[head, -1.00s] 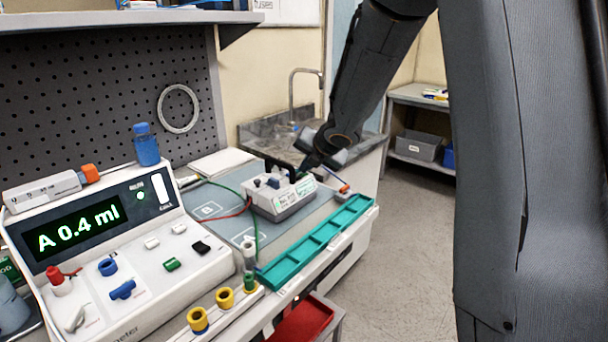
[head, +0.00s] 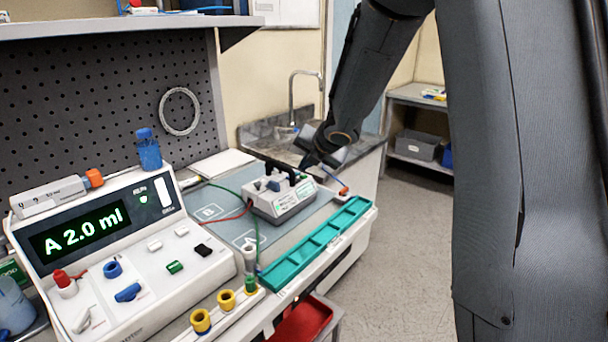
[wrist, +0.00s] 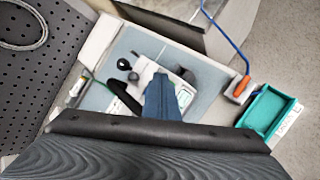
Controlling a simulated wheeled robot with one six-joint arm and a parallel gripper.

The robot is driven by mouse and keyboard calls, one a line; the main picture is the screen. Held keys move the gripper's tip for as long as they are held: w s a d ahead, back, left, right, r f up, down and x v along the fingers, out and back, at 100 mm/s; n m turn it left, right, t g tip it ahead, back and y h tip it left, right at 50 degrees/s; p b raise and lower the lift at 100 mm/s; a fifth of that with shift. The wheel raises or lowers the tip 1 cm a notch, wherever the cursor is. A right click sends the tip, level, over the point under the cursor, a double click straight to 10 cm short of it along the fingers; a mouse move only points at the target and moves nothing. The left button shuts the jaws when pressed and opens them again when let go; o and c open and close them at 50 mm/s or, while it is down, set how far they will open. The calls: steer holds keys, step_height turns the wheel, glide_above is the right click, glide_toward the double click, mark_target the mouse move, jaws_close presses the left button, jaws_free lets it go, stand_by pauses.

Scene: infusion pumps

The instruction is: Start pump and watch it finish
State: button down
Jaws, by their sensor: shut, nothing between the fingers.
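The large white meter console (head: 150,285) stands at the left of the bench. Its green display (head: 80,232) reads "A 2.0 ml". A small white pump unit (head: 284,205) with a carry handle and a blue part on top sits on the blue-grey mat (head: 222,228), with red and green leads running to it. It also shows in the wrist view (wrist: 187,95), partly hidden by my gripper. My gripper (head: 306,164) is shut and empty, at the pump unit's back right edge. I cannot tell whether it touches the unit.
A teal compartment tray (head: 318,243) runs along the bench's front edge. A blue-capped bottle (head: 148,152) stands behind the console. Yellow and green sockets (head: 201,321) line the front. A sink tap (head: 292,95) is behind; the floor at right is clear.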

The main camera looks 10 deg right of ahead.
steer(key=shift+r, duration=0.1)
step_height(320, 180, up, 5)
steer(key=p, duration=0.5)
stand_by(0.7)
steer(key=m+g+h, duration=0.3)
steer(key=m, duration=1.2)
glide_toward(307, 182)
steer(key=s+d, duration=0.4)
steer(key=s, duration=0.5)
steer(key=s+a+f+m+g, duration=0.2)
steer(key=s+m, duration=0.5)
steer(key=s, duration=0.3)
steer(key=s+a+f+m+g+y, duration=0.1)
steer(key=s+f+m+g, duration=0.1)
steer(key=s+m, duration=0.5)
steer(key=s, duration=0.3)
steer(key=shift+a+f+g, duration=0.25)
steer(key=shift+a+g, duration=0.05)
steer(key=shift+a, duration=0.1)
